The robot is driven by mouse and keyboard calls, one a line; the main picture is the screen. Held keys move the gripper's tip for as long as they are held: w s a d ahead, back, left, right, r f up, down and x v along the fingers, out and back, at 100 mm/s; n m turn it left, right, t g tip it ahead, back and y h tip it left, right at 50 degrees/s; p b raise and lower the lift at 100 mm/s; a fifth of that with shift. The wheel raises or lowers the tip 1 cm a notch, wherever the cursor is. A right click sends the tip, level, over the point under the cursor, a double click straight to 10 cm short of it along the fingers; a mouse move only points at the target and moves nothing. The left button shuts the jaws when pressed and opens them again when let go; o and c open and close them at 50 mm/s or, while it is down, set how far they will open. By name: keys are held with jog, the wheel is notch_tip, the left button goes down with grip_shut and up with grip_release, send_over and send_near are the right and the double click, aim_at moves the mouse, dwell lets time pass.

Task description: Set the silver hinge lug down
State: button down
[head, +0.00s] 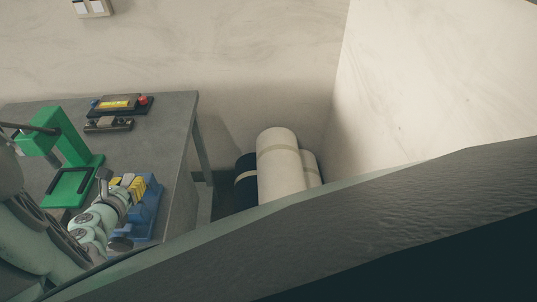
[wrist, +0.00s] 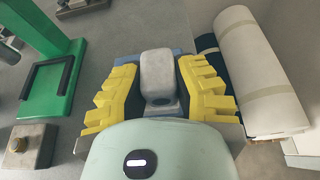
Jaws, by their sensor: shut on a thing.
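The silver hinge lug (wrist: 157,68), a smooth rounded grey block, shows in the middle of the wrist view. My gripper (wrist: 159,84) has its yellow stepped fingers on either side of it and is shut on it. A dark opening shows at the lug's near end. A blue block (head: 151,212) on the table lies beside and behind the gripper in the head view; parts of it show around the lug in the wrist view (wrist: 176,54). I cannot tell whether the lug touches the block. My gripper also shows in the head view (head: 127,184), where the lug is hard to make out.
A green press-like stand (head: 68,140) is left on the grey table (head: 165,130). A control box with a red button (head: 122,104) and a small metal piece (head: 108,124) lie further back. Rolls (head: 278,165) stand beyond the table's right edge. A grey knobbed box (wrist: 28,146) is at left.

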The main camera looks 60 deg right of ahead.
jog(key=shift+f+b, duration=0.4)
jog(key=shift+f, duration=0.2)
jog(key=c, duration=0.9)
grip_release()
jog(key=shift+o, duration=0.2)
jog(key=shift+r, duration=0.15)
